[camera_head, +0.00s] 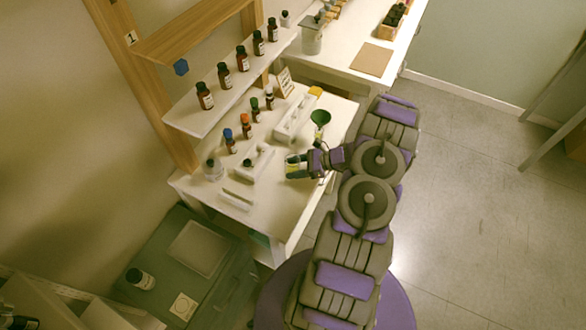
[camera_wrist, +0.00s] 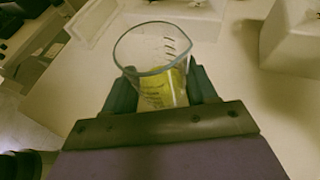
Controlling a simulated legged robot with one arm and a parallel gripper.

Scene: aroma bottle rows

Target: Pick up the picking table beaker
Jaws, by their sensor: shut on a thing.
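The beaker (camera_wrist: 155,60) is clear glass with dark graduation marks and yellow-green in its lower part. In the wrist view it sits upright between the two fingers of my gripper (camera_wrist: 162,92), which is shut on it. In the head view the beaker (camera_head: 292,166) shows small at the tip of my gripper (camera_head: 297,168), over the white picking table (camera_head: 285,215). My gripper hides the beaker's lower front. I cannot tell whether its base touches the table.
A green funnel (camera_head: 320,117) stands behind my gripper. A white block holder (camera_head: 254,164), a flask (camera_head: 213,169) and several capped bottles stand to the left. A shelf (camera_head: 205,118) with a row of brown bottles runs above. The table's front right corner is clear.

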